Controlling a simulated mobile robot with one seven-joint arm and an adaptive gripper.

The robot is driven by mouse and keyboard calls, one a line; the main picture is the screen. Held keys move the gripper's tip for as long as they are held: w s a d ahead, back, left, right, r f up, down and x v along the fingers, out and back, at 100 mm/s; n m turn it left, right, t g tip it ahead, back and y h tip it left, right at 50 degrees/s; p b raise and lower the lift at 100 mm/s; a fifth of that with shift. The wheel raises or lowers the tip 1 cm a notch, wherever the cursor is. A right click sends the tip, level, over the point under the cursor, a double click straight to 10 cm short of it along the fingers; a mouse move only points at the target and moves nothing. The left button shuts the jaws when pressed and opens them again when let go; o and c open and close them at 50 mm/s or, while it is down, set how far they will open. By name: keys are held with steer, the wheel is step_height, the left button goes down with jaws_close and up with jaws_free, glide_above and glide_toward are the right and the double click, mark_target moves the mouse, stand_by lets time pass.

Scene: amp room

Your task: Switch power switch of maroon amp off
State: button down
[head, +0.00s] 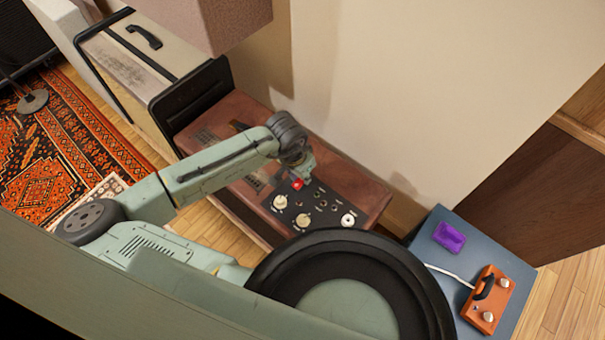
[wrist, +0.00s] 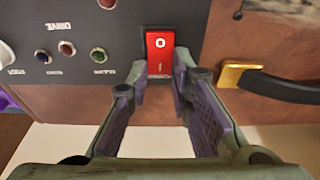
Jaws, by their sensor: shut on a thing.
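The maroon amp (head: 362,184) stands against the wall, with a dark control panel (head: 325,206) of knobs and small switches. Its red power switch (head: 297,184) sits at the panel's left end in the head view. In the wrist view the red rocker switch (wrist: 160,50) shows an O at the top and an I lower down; which side is pressed in is not clear. My gripper (head: 303,172) is over the switch. In the wrist view my gripper (wrist: 160,92) has its fingertips on either side of the switch's lower end, shut on it.
A black handle (wrist: 285,86) with a gold mount is right of the switch. A cream amp (head: 125,68) stands at the left. The wall (head: 420,90) is close behind.

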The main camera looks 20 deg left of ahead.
steer(key=shift+s+t, duration=0.1)
steer(key=shift+t, duration=0.2)
steer(key=c, duration=1.4)
jaws_free()
steer(key=shift+c, duration=0.2)
steer(key=shift+r, duration=0.1)
steer(key=v, duration=1.2)
steer(key=shift+a, duration=0.15)
